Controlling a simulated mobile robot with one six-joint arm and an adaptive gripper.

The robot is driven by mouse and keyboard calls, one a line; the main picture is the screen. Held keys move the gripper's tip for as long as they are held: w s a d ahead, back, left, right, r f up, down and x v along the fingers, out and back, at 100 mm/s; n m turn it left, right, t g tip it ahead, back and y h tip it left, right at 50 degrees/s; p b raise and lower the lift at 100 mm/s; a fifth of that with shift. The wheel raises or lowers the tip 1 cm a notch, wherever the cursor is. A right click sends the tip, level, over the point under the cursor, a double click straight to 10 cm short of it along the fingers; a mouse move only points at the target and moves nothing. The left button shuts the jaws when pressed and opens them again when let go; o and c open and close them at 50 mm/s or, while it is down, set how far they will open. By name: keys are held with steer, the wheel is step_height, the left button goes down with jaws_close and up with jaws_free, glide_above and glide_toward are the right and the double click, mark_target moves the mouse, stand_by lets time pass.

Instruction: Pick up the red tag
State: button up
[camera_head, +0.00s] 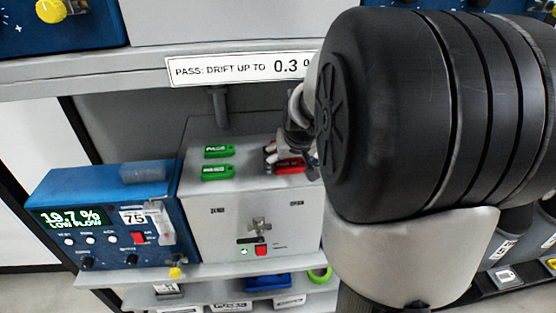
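A red tag (291,167) lies on top of the grey box (236,218), towards its right side. Two green tags lie to its left, one at the back (218,151) and one in front (217,172). My gripper (287,155) is right at the red tag, pointing down over it. My black and light grey arm covers most of the gripper and the area to the right. The fingers look small and dark, and I cannot tell whether they are open or closed on the tag.
A blue analyser (110,222) stands left of the grey box, its display reading 19.7 % LOW FLOW. Above is a shelf edge with a sign (240,69) reading PASS: DRIFT UP TO 0.3. A lower shelf holds a blue item (267,282) and a green ring (320,275).

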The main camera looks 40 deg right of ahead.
steer(key=c, duration=0.8)
steer(key=shift+o, duration=0.2)
steer(key=shift+r, duration=0.15)
